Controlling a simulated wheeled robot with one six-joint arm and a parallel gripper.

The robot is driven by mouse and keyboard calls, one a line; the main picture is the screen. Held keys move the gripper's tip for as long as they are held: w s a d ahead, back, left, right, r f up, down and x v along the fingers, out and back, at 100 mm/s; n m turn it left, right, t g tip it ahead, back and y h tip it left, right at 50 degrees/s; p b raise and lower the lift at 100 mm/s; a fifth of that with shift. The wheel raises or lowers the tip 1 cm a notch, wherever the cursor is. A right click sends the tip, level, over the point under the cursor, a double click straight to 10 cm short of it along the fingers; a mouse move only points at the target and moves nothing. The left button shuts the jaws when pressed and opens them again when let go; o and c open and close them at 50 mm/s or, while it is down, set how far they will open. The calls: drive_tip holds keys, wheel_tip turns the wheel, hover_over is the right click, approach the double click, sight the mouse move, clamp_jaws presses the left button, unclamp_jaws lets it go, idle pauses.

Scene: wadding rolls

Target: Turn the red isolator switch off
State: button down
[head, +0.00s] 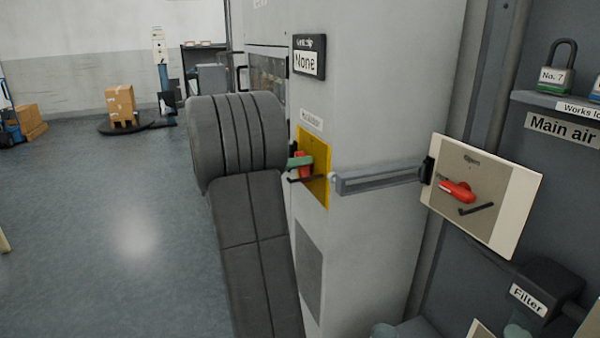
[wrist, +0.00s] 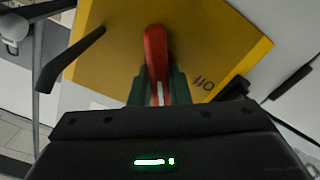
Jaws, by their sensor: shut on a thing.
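The red isolator switch (head: 305,164) sits on a yellow plate (head: 318,185) on the grey cabinet, under an isolator label. In the wrist view the red handle (wrist: 156,62) stands between the two green fingers (wrist: 157,88) against the yellow plate (wrist: 205,50). Lettering shows on the plate right of the handle, turned in the picture. A black hook-like bar (wrist: 70,58) is at the left of the plate.
A grey bracket (head: 380,178) reaches right from beside the yellow plate. A pale panel (head: 495,190) carries another red handle (head: 457,190). A "None" sign (head: 308,57) hangs above. A padlock (head: 556,75) stands on a shelf at right. Open floor (head: 110,230) lies left.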

drive_tip(key=n, duration=0.5)
drive_tip(key=shift+w+a+f+n, duration=0.1)
drive_tip(key=shift+w+f+n, duration=0.1)
drive_tip(key=shift+n, duration=0.2)
drive_tip(key=n, duration=0.3)
drive_tip(key=n+p, duration=0.1)
drive_tip(key=n, duration=0.1)
drive_tip(key=shift+f, duration=0.25)
drive_tip(key=shift+n, duration=0.3)
drive_tip(key=c, duration=1.4)
unclamp_jaws()
drive_tip(key=shift+f, duration=0.1)
drive_tip(key=shift+o, duration=0.2)
drive_tip(key=shift+a, duration=0.15)
drive_tip(key=b+v, duration=0.1)
drive_tip(key=v, duration=1.2)
drive_tip(key=shift+a, duration=0.3)
drive_tip(key=shift+s+d, duration=0.1)
drive_tip(key=shift+s, duration=0.05)
